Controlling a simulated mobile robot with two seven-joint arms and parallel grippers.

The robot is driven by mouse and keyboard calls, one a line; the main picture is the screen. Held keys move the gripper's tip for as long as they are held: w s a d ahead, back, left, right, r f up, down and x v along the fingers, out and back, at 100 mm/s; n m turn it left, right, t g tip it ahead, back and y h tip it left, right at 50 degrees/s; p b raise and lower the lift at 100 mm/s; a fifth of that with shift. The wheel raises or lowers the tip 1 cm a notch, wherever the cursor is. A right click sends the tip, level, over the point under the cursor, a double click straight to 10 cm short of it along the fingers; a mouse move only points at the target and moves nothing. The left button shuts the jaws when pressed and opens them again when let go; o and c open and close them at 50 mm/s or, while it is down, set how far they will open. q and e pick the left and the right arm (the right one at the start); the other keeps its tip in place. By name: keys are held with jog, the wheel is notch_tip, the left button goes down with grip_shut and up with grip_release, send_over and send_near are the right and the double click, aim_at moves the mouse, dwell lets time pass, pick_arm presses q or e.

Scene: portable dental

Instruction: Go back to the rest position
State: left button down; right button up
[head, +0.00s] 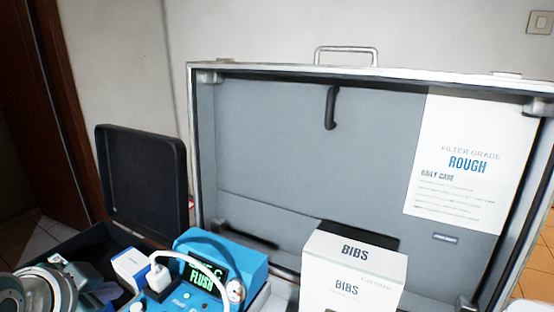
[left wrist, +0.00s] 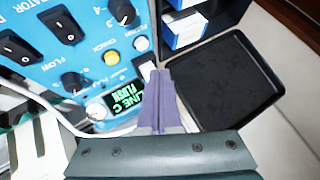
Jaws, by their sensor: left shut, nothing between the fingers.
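My left gripper (left wrist: 160,76) shows in the left wrist view with its two purple fingers pressed together and nothing between them. It is over the edge of a blue control unit with knobs, switches and a lit green display (left wrist: 125,95) reading FLUSH. In the head view the blue unit (head: 245,258) stands at the bottom, left of centre. My left arm comes in at the bottom left corner there, beside the unit, and its fingertips are hard to make out. My right gripper is in neither view.
A large open case with a grey-lined lid (head: 300,140) stands behind the unit. A white BIBS box (head: 355,275) is to the right. A smaller dark case has its lid (head: 142,178) raised at left. A white hose (head: 195,262) arches over the unit.

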pick_arm(q)
jog(key=s+d+r+n+g+h, duration=0.1)
jog(key=s+d+r+g, duration=0.15)
jog(key=s, duration=0.55)
jog(key=s+d+r+n+g, duration=0.15)
jog(key=s+d, duration=0.25)
jog(key=s, duration=0.4)
jog(key=s+d+r+n+g+h, duration=0.1)
jog(key=s+d+r, duration=0.15)
jog(key=s, duration=0.55)
notch_tip(320, 180, up, 35)
jog(key=p, duration=3.6)
jog(key=shift+w+d, duration=0.25)
jog(key=shift+w, duration=0.2)
